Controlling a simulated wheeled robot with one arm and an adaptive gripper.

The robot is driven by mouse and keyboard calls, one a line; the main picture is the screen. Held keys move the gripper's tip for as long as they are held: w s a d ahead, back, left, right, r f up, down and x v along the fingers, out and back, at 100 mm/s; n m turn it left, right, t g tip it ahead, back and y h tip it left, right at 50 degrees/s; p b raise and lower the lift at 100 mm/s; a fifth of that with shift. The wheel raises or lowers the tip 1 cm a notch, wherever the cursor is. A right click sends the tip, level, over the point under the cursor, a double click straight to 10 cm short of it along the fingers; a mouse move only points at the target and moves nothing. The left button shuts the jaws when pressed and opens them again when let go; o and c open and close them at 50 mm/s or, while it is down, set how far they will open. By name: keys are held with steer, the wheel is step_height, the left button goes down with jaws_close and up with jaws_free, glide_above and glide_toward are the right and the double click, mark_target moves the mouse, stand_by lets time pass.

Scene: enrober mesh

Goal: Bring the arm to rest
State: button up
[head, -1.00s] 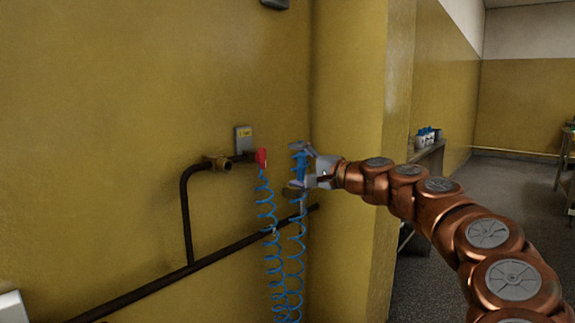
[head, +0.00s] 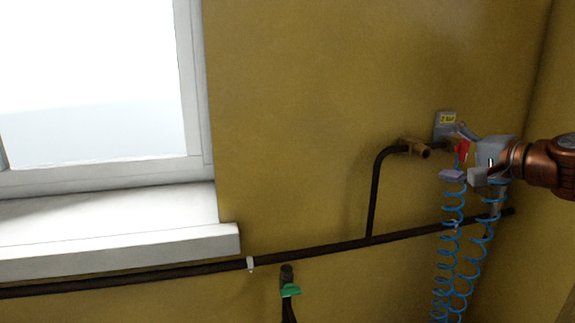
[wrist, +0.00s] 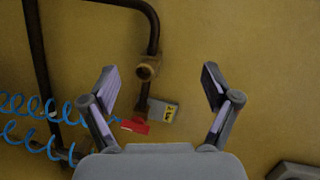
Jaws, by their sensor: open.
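My gripper (head: 456,152) is open at the right of the head view, in front of the red piece (head: 461,149) on the wall pipe in the picture. In the wrist view its two fingers (wrist: 160,88) stand wide apart with nothing held between them. The red piece (wrist: 134,126) shows beyond the left finger's inner side. I cannot tell how far the fingers are from it. My gripper hides part of the upper hose and fitting in the head view.
A coiled blue hose (head: 447,270) hangs below my gripper. A brass fitting (head: 414,147), a labelled grey box (head: 445,123) and a dark pipe (head: 330,249) are on the yellow wall. A white windowsill (head: 120,245) is at left.

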steer(key=s+a+f+n+g+p, duration=0.1)
steer(key=s+a+n+g+p, duration=0.4)
steer(key=a, duration=0.6)
steer(key=s+a+f+n+g+p, duration=0.1)
steer(key=s+a+n+g+p, duration=0.15)
steer(key=s+a+p, duration=0.6)
steer(key=s+d+f+n+g+h+p, duration=0.1)
steer(key=s+f+g+h+p, duration=0.1)
steer(key=s+p, duration=0.4)
steer(key=s+d+f+n+g+h+p, duration=0.1)
steer(key=s+g+h+p, duration=0.4)
steer(key=s, duration=1.1)
steer(key=shift+d+f+n+g+p, duration=0.35)
steer(key=shift+d+g, duration=0.2)
steer(key=shift+d, duration=0.2)
steer(key=shift+s+d+f, duration=0.15)
steer(key=shift+s+d, duration=0.05)
steer(key=shift+s, duration=0.25)
steer(key=shift+c, duration=0.3)
